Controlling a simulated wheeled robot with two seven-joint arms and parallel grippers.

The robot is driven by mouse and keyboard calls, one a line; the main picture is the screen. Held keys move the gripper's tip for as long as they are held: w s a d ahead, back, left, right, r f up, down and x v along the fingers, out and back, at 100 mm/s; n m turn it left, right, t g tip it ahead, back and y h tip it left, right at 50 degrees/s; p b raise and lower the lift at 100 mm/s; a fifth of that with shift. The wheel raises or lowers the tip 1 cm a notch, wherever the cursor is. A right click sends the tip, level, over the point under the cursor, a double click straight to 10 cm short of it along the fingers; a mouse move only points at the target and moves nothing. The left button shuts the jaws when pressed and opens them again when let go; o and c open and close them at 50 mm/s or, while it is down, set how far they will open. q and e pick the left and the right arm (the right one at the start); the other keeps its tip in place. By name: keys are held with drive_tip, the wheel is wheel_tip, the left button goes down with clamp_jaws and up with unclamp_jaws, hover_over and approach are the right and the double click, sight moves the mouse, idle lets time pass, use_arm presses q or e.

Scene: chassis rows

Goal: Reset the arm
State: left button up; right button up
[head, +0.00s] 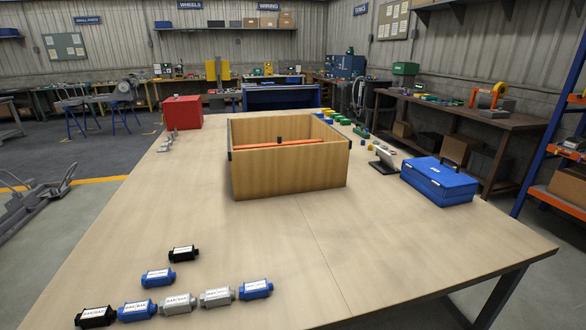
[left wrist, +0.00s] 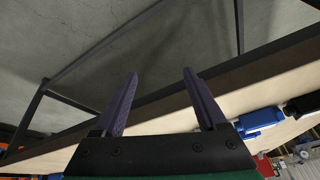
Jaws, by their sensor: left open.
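My left gripper (left wrist: 160,95) shows in the left wrist view, open, with nothing between its two dark fingers. It is by the table edge, with the grey floor behind it. Neither arm shows in the head view, and my right gripper is not in view. In the head view a front row of labelled chassis blocks lies at the near left of the table: a black one (head: 95,317), a blue one (head: 138,310), two grey ones (head: 178,302) (head: 217,297) and another blue one (head: 256,290). Behind them lie a blue block (head: 158,278) and a black block (head: 184,254).
An open wooden box (head: 290,175) stands mid-table. A red box (head: 182,112) is at the back left. A blue case (head: 438,182) and a tilted dark stand (head: 383,162) are at the right. Small coloured parts line the back right. The table's front middle is clear.

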use_arm(q)
drive_tip(key=s+f+g+p, duration=0.1)
drive_tip(key=s+f+g, duration=0.15)
drive_tip(key=f, duration=1.85)
drive_tip(key=s+a+f+p, duration=0.1)
drive_tip(key=s+a+f, duration=0.1)
drive_tip(key=s+f, duration=1.3)
drive_tip(key=s+g, duration=0.1)
drive_tip(key=s, duration=0.2)
drive_tip(key=shift+s+a, duration=0.15)
drive_tip(key=shift+a, duration=0.15)
